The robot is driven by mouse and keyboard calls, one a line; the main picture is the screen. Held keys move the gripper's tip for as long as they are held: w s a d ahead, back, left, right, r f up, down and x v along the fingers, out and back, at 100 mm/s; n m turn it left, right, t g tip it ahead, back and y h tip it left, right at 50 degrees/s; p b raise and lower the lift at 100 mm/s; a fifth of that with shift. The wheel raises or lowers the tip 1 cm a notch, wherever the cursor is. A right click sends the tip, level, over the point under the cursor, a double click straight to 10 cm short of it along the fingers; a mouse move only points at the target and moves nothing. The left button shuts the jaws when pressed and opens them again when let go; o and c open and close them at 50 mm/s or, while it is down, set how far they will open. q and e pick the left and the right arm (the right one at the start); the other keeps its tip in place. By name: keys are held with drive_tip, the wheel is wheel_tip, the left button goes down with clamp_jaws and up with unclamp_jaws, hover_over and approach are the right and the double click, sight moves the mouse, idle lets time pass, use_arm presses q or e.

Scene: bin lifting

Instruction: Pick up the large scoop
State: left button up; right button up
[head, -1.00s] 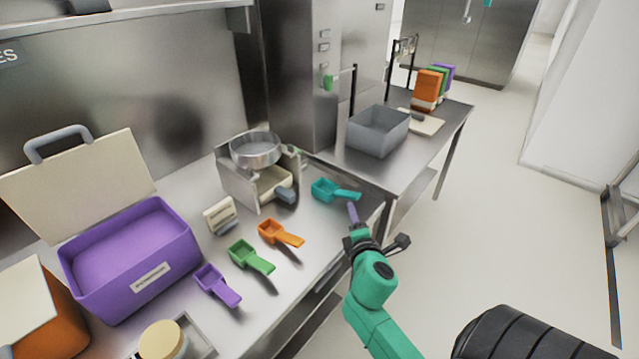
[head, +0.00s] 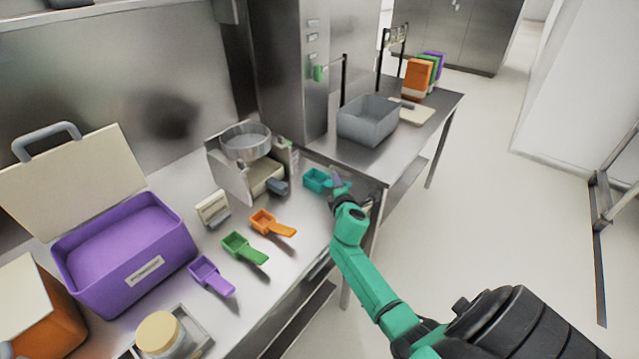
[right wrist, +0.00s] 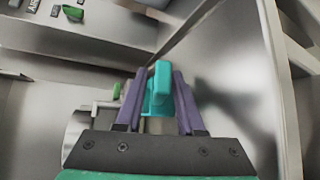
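The teal scoop (head: 316,180) lies on the steel counter beside the sieve stand, with its handle toward the counter's front edge. My right gripper (head: 340,184) is at that handle. In the right wrist view the teal handle (right wrist: 162,85) stands between the two purple fingers of my right gripper (right wrist: 160,78). The fingers look spread, with a narrow gap beside the handle. An orange scoop (head: 264,222), a green scoop (head: 238,246) and a purple scoop (head: 206,272) lie in a row nearer the front left. My left gripper is not in view.
A metal bowl-shaped sieve (head: 246,142) on a stand is left of the teal scoop. An open purple bin (head: 125,255) stands at the left. A grey tub (head: 368,121) sits on the far table. A tall steel cabinet (head: 288,70) stands behind.

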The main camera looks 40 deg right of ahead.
clamp_jaws()
drive_tip(key=shift+r, duration=0.1)
wheel_tip(320, 180, up, 9)
drive_tip(key=p, duration=0.4)
drive_tip(key=shift+r, duration=0.15)
wheel_tip(320, 180, up, 11)
drive_tip(key=shift+f+p, duration=0.2)
drive_tip(key=shift+p, duration=0.2)
